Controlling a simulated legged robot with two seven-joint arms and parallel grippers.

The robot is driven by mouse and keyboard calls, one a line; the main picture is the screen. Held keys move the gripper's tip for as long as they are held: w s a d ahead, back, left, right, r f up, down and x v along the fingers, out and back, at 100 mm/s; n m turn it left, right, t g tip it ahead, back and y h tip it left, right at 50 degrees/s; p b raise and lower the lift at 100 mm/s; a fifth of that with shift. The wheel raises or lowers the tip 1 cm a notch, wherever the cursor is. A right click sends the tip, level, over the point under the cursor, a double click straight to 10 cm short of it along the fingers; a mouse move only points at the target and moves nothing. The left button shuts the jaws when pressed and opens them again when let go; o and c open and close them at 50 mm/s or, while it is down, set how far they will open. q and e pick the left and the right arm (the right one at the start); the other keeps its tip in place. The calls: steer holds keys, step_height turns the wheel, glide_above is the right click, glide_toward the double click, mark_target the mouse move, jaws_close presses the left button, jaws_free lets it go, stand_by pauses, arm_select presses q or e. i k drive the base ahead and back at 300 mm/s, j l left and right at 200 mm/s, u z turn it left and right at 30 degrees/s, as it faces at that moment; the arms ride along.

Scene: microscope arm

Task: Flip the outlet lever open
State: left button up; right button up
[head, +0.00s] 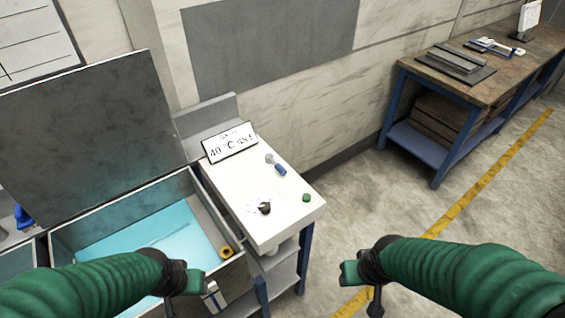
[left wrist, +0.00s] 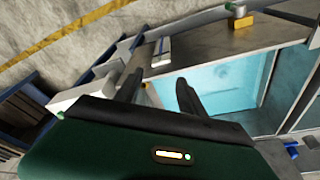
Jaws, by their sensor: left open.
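A water tank (head: 222,272) with pale blue liquid stands at the lower left, its grey lid raised. A small white and blue piece (head: 213,296) sits by the tank's near right side; it may be the outlet lever, but I cannot tell. It also shows in the left wrist view (left wrist: 161,50), beyond my fingertips. My left gripper (head: 186,284) is open and empty, over the tank's right side; its dark fingers show in the left wrist view (left wrist: 157,88). My right gripper (head: 362,283) is over the floor, apart from everything; its finger gap is unclear.
A white side table (head: 290,215) holds a temperature sign (head: 229,143), a blue-handled tool (head: 280,169), a dark knob (head: 264,208) and a green cap (head: 306,197). A yellow block (left wrist: 243,21) shows on a rim. A workbench (head: 480,75) stands far right.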

mark_target(270, 157)
steer(key=i+l+z, duration=0.25)
steer(key=i, duration=0.25)
steer(key=i+l+z, duration=0.3)
steer(key=i+l, duration=0.1)
steer(key=i, duration=0.1)
